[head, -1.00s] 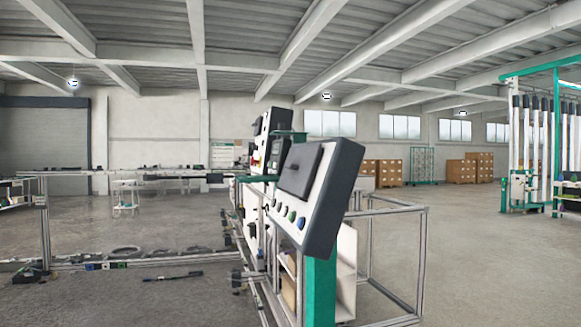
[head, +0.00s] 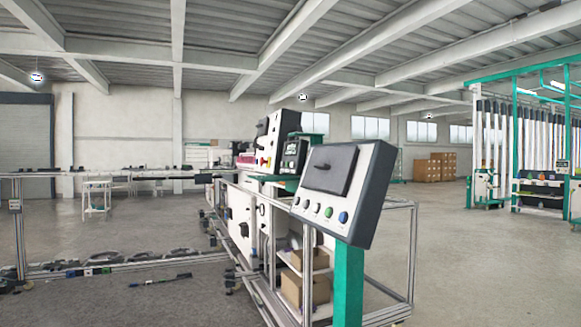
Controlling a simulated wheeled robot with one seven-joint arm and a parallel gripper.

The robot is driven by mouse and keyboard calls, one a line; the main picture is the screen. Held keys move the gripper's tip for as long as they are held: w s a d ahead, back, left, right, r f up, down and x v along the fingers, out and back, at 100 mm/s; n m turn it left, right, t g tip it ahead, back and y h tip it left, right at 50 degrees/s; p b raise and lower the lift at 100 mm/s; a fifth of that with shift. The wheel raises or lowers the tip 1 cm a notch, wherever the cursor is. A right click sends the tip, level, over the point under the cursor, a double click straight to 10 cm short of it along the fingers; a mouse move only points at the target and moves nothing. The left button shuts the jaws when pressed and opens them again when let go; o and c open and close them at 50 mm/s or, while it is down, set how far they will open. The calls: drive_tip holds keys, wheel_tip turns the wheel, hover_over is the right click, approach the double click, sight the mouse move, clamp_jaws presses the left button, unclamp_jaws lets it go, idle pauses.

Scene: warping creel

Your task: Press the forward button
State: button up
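A tilted control panel (head: 368,170) with a dark frame and pale face stands right of centre in the head view, on a green post (head: 348,285). A dark screen (head: 331,168) fills its upper part. I cannot read any label, so I cannot tell which is the forward button. My gripper is not in view.
A machine (head: 268,145) with a metal-profile frame (head: 412,260) stands behind the panel, with cardboard boxes (head: 305,285) on its shelves. Rails and loose parts lie on the floor at left. A green creel frame (head: 470,150) stands far right. Open floor (head: 470,270) lies to the right.

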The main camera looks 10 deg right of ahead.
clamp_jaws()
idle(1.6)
